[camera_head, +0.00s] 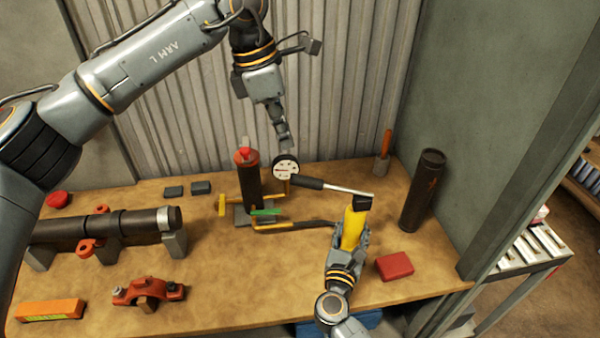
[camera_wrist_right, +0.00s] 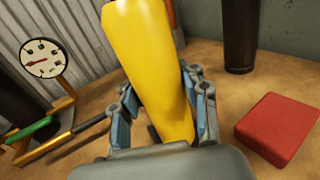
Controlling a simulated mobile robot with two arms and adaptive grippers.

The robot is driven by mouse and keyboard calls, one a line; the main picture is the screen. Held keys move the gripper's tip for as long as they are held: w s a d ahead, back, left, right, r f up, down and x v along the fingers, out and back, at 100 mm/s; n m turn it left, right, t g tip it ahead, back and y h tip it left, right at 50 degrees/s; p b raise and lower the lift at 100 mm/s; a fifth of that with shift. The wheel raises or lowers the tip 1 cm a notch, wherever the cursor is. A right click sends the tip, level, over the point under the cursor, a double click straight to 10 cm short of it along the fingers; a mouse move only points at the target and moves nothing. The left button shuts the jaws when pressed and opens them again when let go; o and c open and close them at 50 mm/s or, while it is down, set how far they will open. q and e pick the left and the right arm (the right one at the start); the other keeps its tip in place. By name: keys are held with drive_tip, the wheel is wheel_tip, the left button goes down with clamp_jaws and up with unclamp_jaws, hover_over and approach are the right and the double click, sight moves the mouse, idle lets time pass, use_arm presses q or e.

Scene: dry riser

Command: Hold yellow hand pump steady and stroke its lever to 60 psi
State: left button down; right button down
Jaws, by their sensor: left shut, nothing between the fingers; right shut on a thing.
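The yellow hand pump (camera_head: 352,229) stands on the table right of centre. My right gripper (camera_head: 347,242) is shut around its body; the wrist view shows the yellow body (camera_wrist_right: 160,60) between the two fingers (camera_wrist_right: 165,105). The pump's lever (camera_head: 335,187) reaches left from the black head, its dark grip near the gauge. The round white gauge (camera_head: 285,169) stands by the dark cylinder and also shows in the right wrist view (camera_wrist_right: 43,59); I cannot read its value. My left gripper (camera_head: 284,140) is shut and empty, above the gauge and apart from the lever grip.
A dark cylinder with a red top (camera_head: 248,180) stands left of the gauge. A black tube (camera_head: 422,190) and a red box (camera_head: 394,266) are at the right. A dark pipe (camera_head: 100,226), a red clamp (camera_head: 148,291) and an orange box (camera_head: 50,310) lie left.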

sight(298, 175)
use_arm(q)
drive_tip(key=shift+w+d+f, duration=0.15)
drive_tip(key=shift+d+f, duration=0.1)
drive_tip(key=shift+d, duration=0.6)
drive_tip(key=shift+a, duration=0.15)
drive_tip(key=shift+x, duration=3.45)
drive_tip(key=shift+f, duration=0.1)
drive_tip(key=shift+f, duration=2.15)
